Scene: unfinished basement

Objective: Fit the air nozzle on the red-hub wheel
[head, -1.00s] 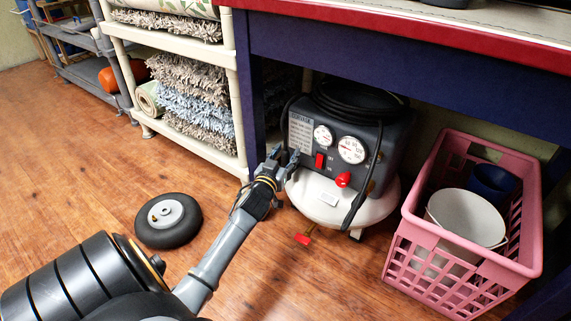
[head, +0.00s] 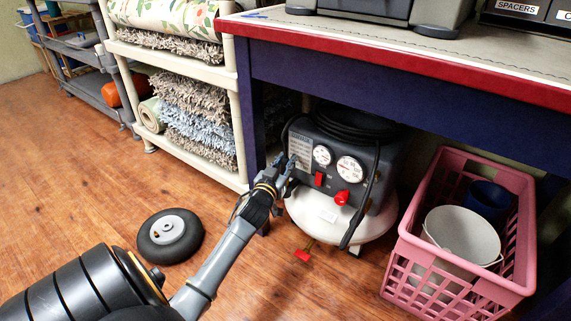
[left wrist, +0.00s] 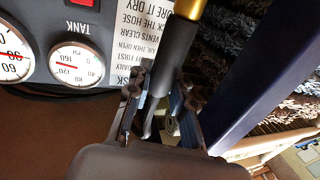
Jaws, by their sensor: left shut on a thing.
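My left gripper (head: 284,170) is in front of the left side of the air compressor (head: 372,190), under the workbench. In the left wrist view the gripper (left wrist: 160,100) is shut on a black cylindrical handle with a brass end, which looks like the air nozzle (left wrist: 176,48). The nozzle is too small to make out in the head view. A wheel (head: 170,236) with a black tyre and a pale grey hub lies flat on the floor at left, apart from the gripper. No red-hub wheel shows. My right gripper is not in view.
A pink crate (head: 408,245) with a white bucket (head: 462,236) and a blue one stands right of the compressor. A cream shelf (head: 190,165) with folded rugs is behind. A blue bench leg (head: 249,100) stands close by. The floor around the wheel is clear.

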